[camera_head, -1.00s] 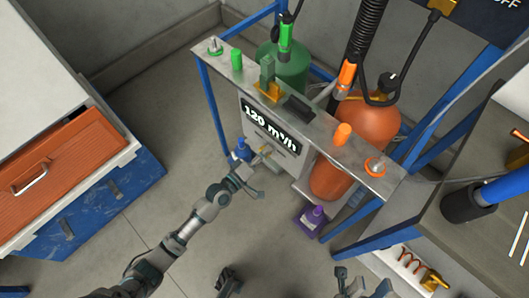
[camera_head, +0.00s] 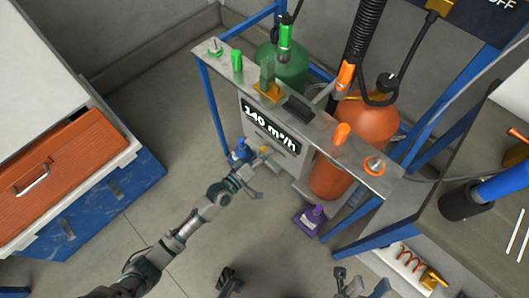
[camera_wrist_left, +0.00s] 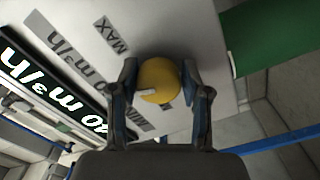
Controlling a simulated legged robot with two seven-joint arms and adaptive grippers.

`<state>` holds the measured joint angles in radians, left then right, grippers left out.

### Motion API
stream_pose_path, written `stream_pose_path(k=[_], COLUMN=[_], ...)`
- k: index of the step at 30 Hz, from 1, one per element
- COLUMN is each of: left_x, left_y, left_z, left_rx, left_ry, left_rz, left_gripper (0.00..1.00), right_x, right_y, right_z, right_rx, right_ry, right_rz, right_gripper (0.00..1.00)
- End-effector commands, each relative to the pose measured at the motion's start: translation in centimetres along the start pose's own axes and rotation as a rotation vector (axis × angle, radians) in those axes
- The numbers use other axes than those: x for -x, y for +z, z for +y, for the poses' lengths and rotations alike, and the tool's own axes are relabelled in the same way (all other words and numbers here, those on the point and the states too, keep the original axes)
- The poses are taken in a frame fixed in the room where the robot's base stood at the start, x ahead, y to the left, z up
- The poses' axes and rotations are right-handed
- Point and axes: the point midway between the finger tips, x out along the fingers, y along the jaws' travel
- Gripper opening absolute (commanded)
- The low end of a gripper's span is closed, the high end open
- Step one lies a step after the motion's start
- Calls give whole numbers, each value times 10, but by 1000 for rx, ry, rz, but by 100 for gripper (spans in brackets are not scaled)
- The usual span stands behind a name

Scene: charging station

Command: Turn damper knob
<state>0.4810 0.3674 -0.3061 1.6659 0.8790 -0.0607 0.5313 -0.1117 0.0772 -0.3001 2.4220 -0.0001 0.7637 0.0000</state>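The damper knob is a round yellow knob (camera_wrist_left: 158,82) with a pale pointer mark, on a grey panel with MIN and MAX labels. It also shows small in the head view (camera_head: 264,149). My left gripper (camera_wrist_left: 160,72) has one finger on each side of the knob, close against it, and appears shut on it. The display (camera_head: 270,126) above the knob reads 140 m³/h; part of it shows at the left of the wrist view (camera_wrist_left: 50,90). My right gripper (camera_head: 350,282) is low in the head view, away from the panel, with its fingers apart.
Green (camera_head: 292,66) and orange (camera_head: 368,122) gas cylinders stand behind the metal shelf (camera_head: 318,124). A blue cabinet with an orange drawer (camera_head: 70,170) is at left. Floor between is clear.

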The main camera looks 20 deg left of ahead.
Motion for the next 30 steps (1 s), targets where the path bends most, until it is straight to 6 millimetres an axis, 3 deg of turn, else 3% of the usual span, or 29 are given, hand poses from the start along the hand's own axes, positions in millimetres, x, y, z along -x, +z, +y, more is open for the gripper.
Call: stream_pose_path(k=[3,14,30], left_x=[2,8,110], left_y=[4,1,1], left_z=[-5,-2,-5], left_rx=[2,1,1], left_ry=[-9,-3,-7], left_rz=[-6,-1,-4], left_gripper=[69,69,69], right_x=[1,-1,-1], right_y=[1,-4,-3], right_z=[0,-1,-1], right_rx=[0,1,0], right_ry=[0,-5,-1], right_rz=[-1,6,4], right_gripper=[40,40,40])
